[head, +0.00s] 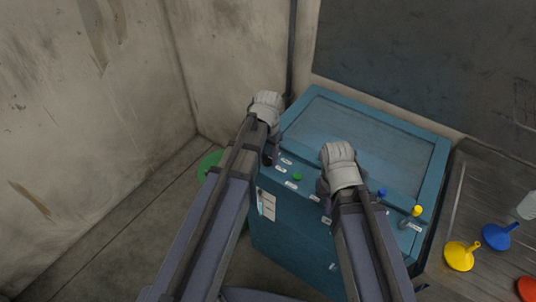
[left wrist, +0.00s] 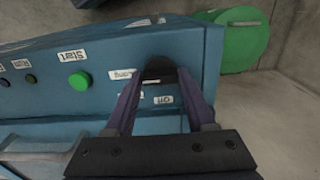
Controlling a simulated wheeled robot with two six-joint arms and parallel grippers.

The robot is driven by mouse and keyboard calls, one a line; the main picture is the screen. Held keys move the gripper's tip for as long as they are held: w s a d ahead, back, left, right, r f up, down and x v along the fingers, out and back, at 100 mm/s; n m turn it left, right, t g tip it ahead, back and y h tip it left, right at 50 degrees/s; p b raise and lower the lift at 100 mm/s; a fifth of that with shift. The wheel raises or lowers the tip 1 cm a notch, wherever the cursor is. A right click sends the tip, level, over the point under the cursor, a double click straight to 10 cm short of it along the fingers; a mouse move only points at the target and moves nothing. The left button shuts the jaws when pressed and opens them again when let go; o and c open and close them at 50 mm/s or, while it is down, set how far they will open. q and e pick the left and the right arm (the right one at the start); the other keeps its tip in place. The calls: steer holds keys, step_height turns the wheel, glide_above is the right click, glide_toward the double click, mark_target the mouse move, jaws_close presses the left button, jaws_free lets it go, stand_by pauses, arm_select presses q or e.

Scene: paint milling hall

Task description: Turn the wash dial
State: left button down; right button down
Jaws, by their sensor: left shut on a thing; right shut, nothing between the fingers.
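A blue machine (head: 330,255) stands in the corner, with a row of controls and small labels along its front top edge. The wash dial (left wrist: 160,72) is a dark, rounded knob near one end of that row in the left wrist view. My left gripper (left wrist: 162,85) is shut on it, one purple finger on each side. In the head view my left gripper (head: 268,158) is at the machine's left front corner, and my own arm largely hides the dial. My right gripper (head: 322,190) is shut and empty over the middle of the control row.
A green button (head: 297,176) sits between my grippers. A blue knob (head: 382,192) and a yellow knob (head: 417,210) are further right. A green drum (head: 209,162) stands left of the machine. Yellow (head: 459,256), blue (head: 497,236) and red (head: 527,289) funnels lie on the right-hand bench.

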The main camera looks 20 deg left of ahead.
mark_target(268, 157)
arm_select(q)
steer(key=shift+c, duration=1.2)
jaws_free()
step_height(268, 157, up, 8)
steer(key=p, duration=0.8)
steer(key=shift+f, duration=0.1)
steer(key=shift+s, duration=0.1)
steer(key=s+d+f+y+b, duration=0.1)
steer(key=s+d+f+b, duration=0.2)
steer(key=s+d, duration=0.7)
steer(key=s+b, duration=0.1)
steer(key=s, duration=0.3)
steer(key=shift+s+f, duration=0.15)
steer(key=shift+f, duration=0.2)
